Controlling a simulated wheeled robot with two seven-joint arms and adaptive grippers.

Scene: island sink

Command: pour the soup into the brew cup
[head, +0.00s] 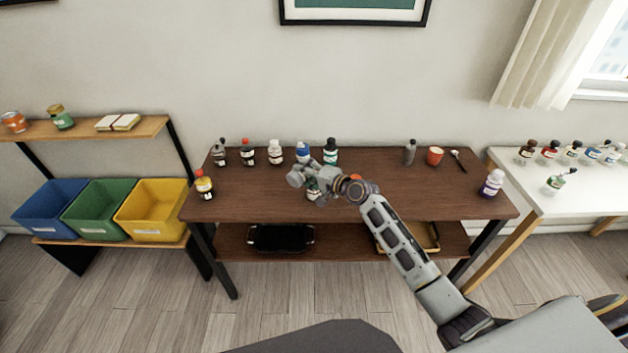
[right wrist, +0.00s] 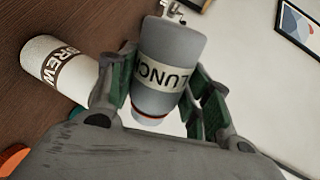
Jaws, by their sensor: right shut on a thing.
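The grey soup flask (right wrist: 168,75), labelled "LUNC...", is between the fingers of my right gripper (right wrist: 163,95), which is shut on it. In the head view my right gripper (head: 318,182) is above the middle-left of the brown table. The flask is tipped well over relative to the table and wall. The white brew cup (right wrist: 58,65), with a brown "BREW" band, is beside the gripper at the left of the wrist view, apart from the flask there. The soup itself cannot be made out. My left gripper is not in view.
The brown table (head: 400,190) has several bottles along its back, a dark one (head: 330,152) close behind my gripper. An orange pot (head: 435,156) and purple bottle (head: 491,183) are farther right.

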